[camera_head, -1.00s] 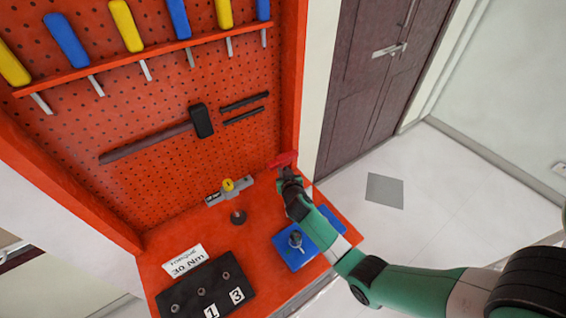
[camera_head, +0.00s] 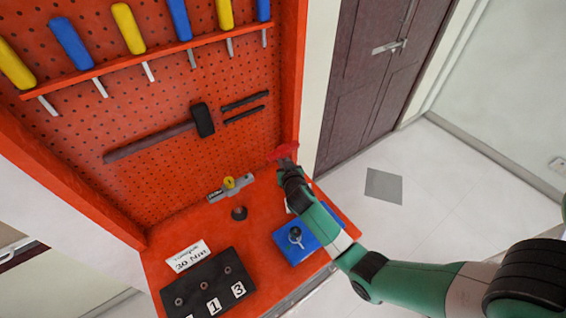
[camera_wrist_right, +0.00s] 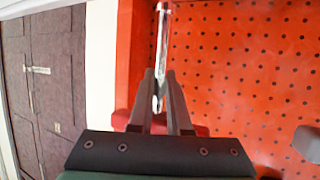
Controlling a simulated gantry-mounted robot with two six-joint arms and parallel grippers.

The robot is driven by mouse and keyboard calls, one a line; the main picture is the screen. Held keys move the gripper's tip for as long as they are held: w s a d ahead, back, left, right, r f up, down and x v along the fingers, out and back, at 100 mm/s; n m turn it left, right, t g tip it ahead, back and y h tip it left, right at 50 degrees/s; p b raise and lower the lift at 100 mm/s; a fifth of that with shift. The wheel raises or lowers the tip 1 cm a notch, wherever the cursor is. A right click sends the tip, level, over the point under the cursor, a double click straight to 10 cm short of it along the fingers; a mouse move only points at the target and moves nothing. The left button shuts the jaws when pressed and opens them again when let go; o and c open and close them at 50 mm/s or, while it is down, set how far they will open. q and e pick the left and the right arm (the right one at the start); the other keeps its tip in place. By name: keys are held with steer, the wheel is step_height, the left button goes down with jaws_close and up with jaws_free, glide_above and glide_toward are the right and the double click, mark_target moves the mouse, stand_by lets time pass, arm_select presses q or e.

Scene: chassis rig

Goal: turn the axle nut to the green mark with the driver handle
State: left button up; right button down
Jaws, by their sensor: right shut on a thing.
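My right gripper (camera_head: 285,160) is shut on a red piece (camera_head: 281,152), held up near the right edge of the pegboard. I cannot tell whether this is the driver handle. A dark, nut-like part (camera_head: 295,234) stands on a blue plate (camera_head: 291,252) on the bench, below the gripper. I cannot make out a green mark. My left gripper is not in view.
A black plate (camera_head: 238,268) with numbered labels and a white "30 Nm" card (camera_head: 188,256) lie at the bench's front left. A grey tool with a yellow knob (camera_head: 229,183) and a dark round part (camera_head: 239,213) are behind. Screwdrivers (camera_head: 128,27) and a hammer (camera_head: 203,120) hang on the pegboard.

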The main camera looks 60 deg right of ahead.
steer(key=s+a+r, duration=0.1)
steer(key=s+a+r+p, duration=0.1)
steer(key=r, duration=0.1)
steer(key=a+r+p, duration=0.1)
steer(key=r, duration=0.1)
steer(key=shift+s+a+r, duration=0.15)
steer(key=shift+s+r, duration=0.1)
steer(key=shift+s, duration=0.15)
steer(key=p, duration=0.5)
glide_toward(285, 156)
steer(key=s, duration=0.1)
steer(key=shift+v, duration=0.8)
steer(key=shift+w, duration=0.1)
steer(key=shift+r+p, duration=2.45)
steer(key=shift+p, duration=0.25)
